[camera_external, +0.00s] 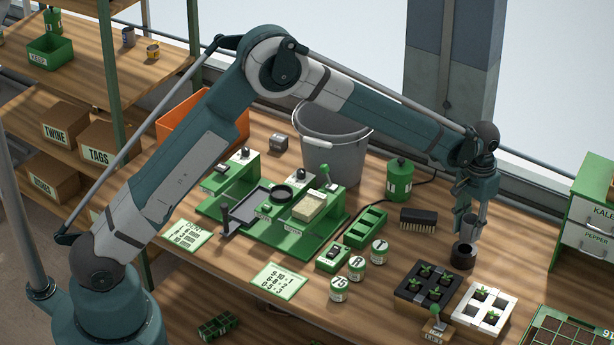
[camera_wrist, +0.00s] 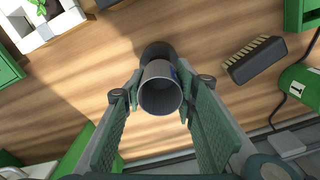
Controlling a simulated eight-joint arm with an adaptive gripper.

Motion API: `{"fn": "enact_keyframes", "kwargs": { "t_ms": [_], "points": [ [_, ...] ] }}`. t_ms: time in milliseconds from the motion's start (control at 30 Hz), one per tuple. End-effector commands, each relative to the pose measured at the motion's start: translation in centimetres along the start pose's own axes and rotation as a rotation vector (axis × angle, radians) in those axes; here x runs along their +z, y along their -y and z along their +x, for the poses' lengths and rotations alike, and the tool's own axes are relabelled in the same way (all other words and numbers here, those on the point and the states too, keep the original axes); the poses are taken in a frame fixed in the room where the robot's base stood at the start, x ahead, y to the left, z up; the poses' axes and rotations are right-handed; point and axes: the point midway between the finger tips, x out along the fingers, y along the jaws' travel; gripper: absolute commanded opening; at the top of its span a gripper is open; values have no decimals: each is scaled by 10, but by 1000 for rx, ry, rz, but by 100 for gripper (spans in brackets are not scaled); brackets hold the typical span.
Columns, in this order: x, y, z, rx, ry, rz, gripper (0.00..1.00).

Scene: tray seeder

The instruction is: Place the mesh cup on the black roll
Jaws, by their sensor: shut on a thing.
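My gripper (camera_external: 470,218) is at the right of the bench, pointing down. It is shut on the grey mesh cup (camera_external: 466,227), which also shows between the two green fingers in the wrist view (camera_wrist: 160,94). The cup's round open mouth faces the wrist camera. The black roll (camera_external: 463,256) stands on the wooden bench just below the cup in the external view. In the wrist view the roll (camera_wrist: 155,50) shows beyond the cup, mostly hidden by it. I cannot tell whether the cup touches the roll.
A black brush (camera_external: 419,218) lies left of the roll. Black (camera_external: 405,291) and white (camera_external: 464,314) seedling trays stand in front. A green drawer unit (camera_external: 575,225) is at the right, a green canister (camera_external: 399,180) behind. Bare bench surrounds the roll.

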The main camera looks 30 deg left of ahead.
Motion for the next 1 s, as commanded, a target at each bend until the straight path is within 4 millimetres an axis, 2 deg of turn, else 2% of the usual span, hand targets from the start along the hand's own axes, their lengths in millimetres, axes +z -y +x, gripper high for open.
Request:
{"fn": "enact_keyframes", "kwargs": {
  "t_ms": [167, 533, 1000],
  "points": [
    [0, 0, 2, 0, 0, 0, 17],
    [0, 0, 35, 0, 0, 0, 17],
    [0, 0, 41, 0, 0, 0, 17]
  ]
}}
